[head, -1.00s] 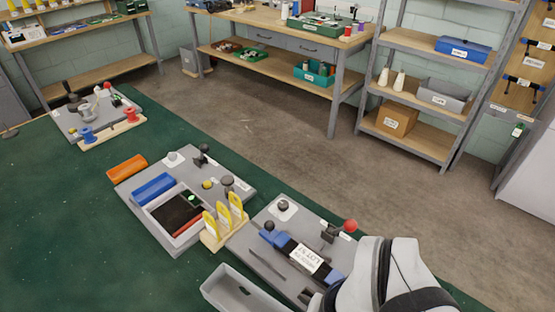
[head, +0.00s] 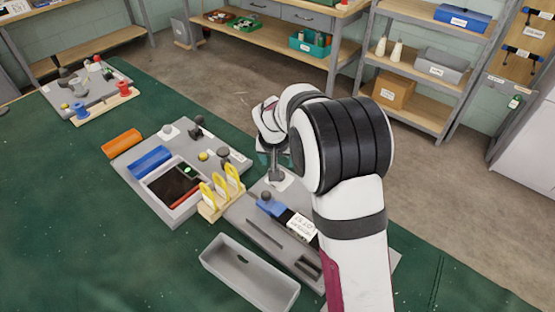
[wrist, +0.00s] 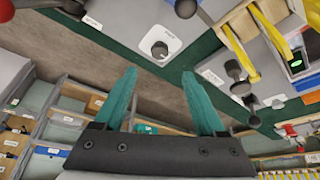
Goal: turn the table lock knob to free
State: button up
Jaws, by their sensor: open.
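A round grey knob (wrist: 160,48) with a dark underside stands on a white plate, seen ahead of my fingertips in the wrist view. In the head view a grey knob on a white plate (head: 278,180) is partly covered by my wrist and gripper. My gripper (wrist: 159,74) is open, its two teal fingers apart with nothing between them. The knob lies beyond the fingertips, roughly centred between them, and I see a gap. In the head view the gripper (head: 268,158) is mostly hidden behind my wrist. The knob's small label is not readable.
Another board with spools is further left.

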jog(key=x, duration=1)
jog(key=shift+f, duration=0.15)
grip_shut()
